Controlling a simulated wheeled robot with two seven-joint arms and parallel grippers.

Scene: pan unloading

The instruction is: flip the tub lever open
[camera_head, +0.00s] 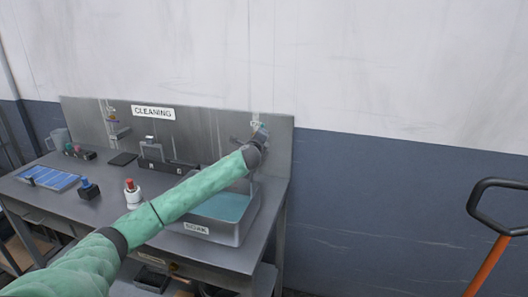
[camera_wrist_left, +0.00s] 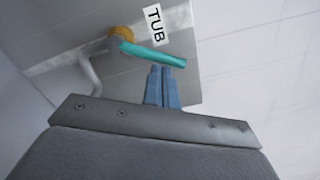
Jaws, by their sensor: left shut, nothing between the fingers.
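The tub lever (camera_wrist_left: 155,54) is a teal bar on a yellow-orange hub (camera_wrist_left: 122,35) at the wall, beside a white TUB label (camera_wrist_left: 156,25) in the left wrist view. A bent grey pipe (camera_wrist_left: 90,75) runs from the hub. My left gripper (camera_wrist_left: 165,74) is shut and empty, its blue fingertips right by the lever's free end; I cannot tell whether they touch. In the head view my left gripper (camera_head: 261,131) is at the backboard above the tub, and the lever is too small to make out there. The grey SOAK tub (camera_head: 218,236) holds teal liquid. My right gripper is not in view.
The backboard (camera_head: 210,128) has a CLEANING sign. An orange-and-black handle (camera_head: 490,262) stands at right.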

